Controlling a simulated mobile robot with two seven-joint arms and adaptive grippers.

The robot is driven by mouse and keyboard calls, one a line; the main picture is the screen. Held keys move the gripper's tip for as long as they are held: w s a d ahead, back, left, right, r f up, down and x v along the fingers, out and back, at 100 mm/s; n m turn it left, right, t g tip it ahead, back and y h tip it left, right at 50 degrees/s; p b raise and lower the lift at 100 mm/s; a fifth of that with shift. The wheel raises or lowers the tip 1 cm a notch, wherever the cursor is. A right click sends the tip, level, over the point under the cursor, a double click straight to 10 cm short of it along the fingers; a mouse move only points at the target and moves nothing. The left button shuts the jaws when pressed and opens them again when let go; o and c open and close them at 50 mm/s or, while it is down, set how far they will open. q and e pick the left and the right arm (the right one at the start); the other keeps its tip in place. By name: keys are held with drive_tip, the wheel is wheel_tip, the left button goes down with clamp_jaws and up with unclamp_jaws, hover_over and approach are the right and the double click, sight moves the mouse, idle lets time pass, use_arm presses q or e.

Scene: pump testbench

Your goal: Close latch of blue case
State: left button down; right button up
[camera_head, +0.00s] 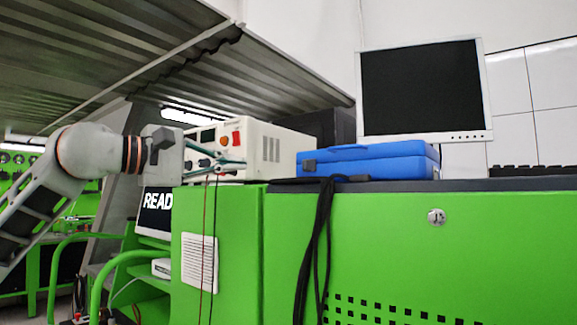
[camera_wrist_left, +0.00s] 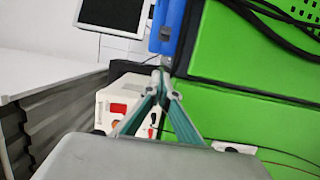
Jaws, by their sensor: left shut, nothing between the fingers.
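The blue case (camera_head: 380,166) lies flat with its lid down on top of the green bench, at its left part. A darker latch (camera_head: 309,166) shows at the left end of its front face; I cannot tell its exact position. In the left wrist view, part of the case (camera_wrist_left: 166,28) shows just beyond the fingertips. My left gripper (camera_head: 240,164) is shut and empty, left of the case and in front of a white instrument, apart from the latch. Its fingertips meet in the left wrist view (camera_wrist_left: 164,72). My right gripper is not in view.
The white instrument (camera_head: 262,150) with a red switch stands behind and left of the case. A monitor (camera_head: 423,91) stands behind it. Black cables (camera_head: 318,235) hang over the front of the green bench (camera_head: 430,250). Thin red and black wires hang below the gripper.

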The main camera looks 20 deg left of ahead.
sight(304, 165)
use_arm(q)
drive_tip(key=shift+d, duration=0.1)
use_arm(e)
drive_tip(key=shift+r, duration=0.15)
use_arm(q)
drive_tip(key=w+d+p, duration=0.1)
drive_tip(key=w+d, duration=0.2)
drive_tip(key=d, duration=0.1)
drive_tip(key=w+d+p, duration=0.1)
drive_tip(key=w+d, duration=0.3)
drive_tip(key=shift+w+d, duration=0.1)
drive_tip(key=shift+d, duration=0.5)
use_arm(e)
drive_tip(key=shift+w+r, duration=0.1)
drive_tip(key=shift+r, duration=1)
use_arm(q)
drive_tip(key=shift+s, duration=0.2)
drive_tip(key=shift+d, duration=0.25)
drive_tip(key=shift+s+d, duration=0.25)
drive_tip(key=shift+d, duration=0.25)
drive_tip(key=shift+s+d, duration=0.2)
drive_tip(key=shift+d, duration=0.3)
drive_tip(key=shift+w+a, duration=0.1)
drive_tip(key=shift+a, duration=0.05)
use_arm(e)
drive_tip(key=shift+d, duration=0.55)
